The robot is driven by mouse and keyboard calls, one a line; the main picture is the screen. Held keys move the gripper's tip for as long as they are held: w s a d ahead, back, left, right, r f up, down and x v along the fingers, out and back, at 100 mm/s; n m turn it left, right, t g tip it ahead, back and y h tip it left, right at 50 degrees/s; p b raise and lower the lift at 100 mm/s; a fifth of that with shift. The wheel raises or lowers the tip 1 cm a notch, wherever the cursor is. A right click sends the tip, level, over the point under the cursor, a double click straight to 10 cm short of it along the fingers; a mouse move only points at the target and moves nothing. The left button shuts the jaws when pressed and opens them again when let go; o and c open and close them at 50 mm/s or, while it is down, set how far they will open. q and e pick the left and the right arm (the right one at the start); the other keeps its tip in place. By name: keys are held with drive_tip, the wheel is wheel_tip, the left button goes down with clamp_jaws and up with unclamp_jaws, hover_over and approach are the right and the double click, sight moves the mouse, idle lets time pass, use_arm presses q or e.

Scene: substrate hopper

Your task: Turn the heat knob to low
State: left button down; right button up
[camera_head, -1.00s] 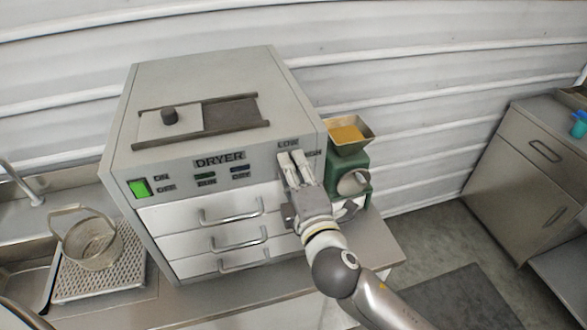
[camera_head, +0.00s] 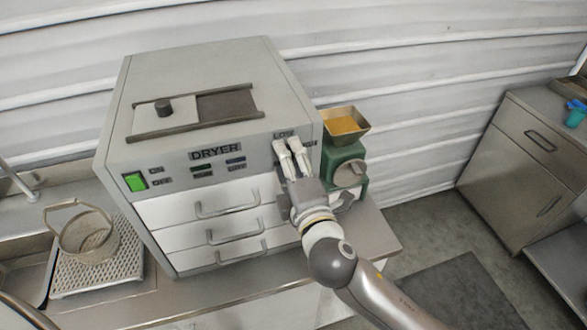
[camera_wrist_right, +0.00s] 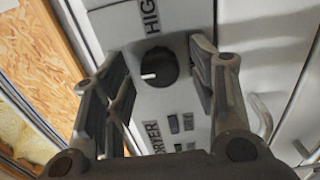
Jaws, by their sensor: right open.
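The grey dryer (camera_head: 150,176) stands on the counter. Its dark round heat knob (camera_wrist_right: 158,67) shows in the right wrist view, with a white mark pointing to the picture's left and slightly down. My right gripper (camera_head: 287,143) is at the upper right of the dryer's front, just below the LOW label (camera_head: 283,134). In the wrist view, its open fingers (camera_wrist_right: 160,80) stand on both sides of the knob, with visible gaps. The HIGH label (camera_wrist_right: 150,15) is above the knob there. In the head view the gripper hides the knob. My left gripper is not in view.
A green machine (camera_head: 345,165) with a yellow-filled hopper (camera_head: 346,124) stands close to the right of the dryer. Drawer handles (camera_head: 228,209) stick out below the panel.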

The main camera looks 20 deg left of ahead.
drive_tip(key=v, duration=1.2)
drive_tip(key=shift+w+f, duration=0.15)
